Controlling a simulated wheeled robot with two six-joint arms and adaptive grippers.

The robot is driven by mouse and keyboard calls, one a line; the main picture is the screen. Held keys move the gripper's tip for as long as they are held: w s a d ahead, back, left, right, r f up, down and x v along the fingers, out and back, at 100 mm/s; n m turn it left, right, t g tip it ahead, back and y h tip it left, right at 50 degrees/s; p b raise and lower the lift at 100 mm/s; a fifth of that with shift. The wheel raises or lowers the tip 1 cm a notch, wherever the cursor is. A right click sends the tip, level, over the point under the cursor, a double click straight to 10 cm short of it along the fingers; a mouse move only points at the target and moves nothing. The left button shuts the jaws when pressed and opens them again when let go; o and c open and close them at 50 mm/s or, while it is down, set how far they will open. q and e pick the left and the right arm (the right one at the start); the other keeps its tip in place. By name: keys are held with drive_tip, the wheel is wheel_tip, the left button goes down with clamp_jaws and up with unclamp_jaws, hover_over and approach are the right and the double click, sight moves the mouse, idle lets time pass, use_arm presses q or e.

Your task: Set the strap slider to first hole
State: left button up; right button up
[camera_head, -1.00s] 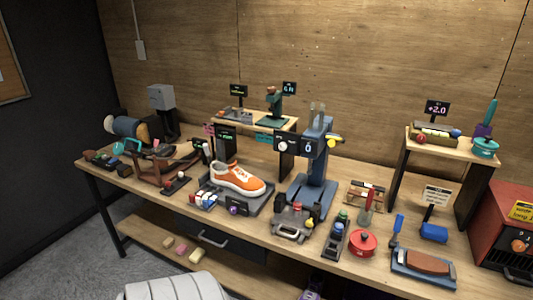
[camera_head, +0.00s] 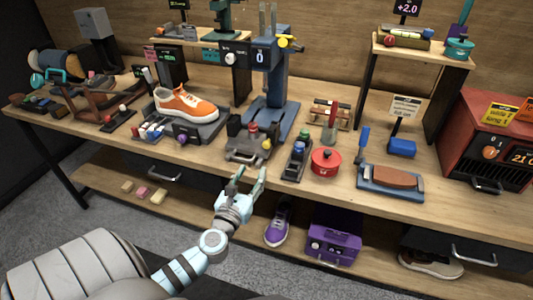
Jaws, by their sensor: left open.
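My left gripper (camera_head: 246,180) is open and empty. It is in front of the table's front edge, just below a grey fixture (camera_head: 249,148) with a red knob and a metal handle. I cannot make out the strap slider or its holes for certain. A brown frame (camera_head: 92,103) with a teal clamp stands at the left end of the table. A small rack (camera_head: 331,113) with brown bars stands right of the blue press. My right gripper is not in view.
An orange sneaker (camera_head: 187,104) rests on a dark stand. A blue press (camera_head: 268,90), a red round pot (camera_head: 326,161), a blue tray with a brown block (camera_head: 391,181) and a red oven (camera_head: 489,140) share the table. A purple box (camera_head: 332,235) sits on the lower shelf.

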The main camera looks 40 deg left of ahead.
sight(266, 146)
use_arm(q)
drive_tip(key=b+x, duration=0.1)
drive_tip(key=x, duration=1.3)
drive_tip(key=shift+s, duration=0.1)
clamp_jaws()
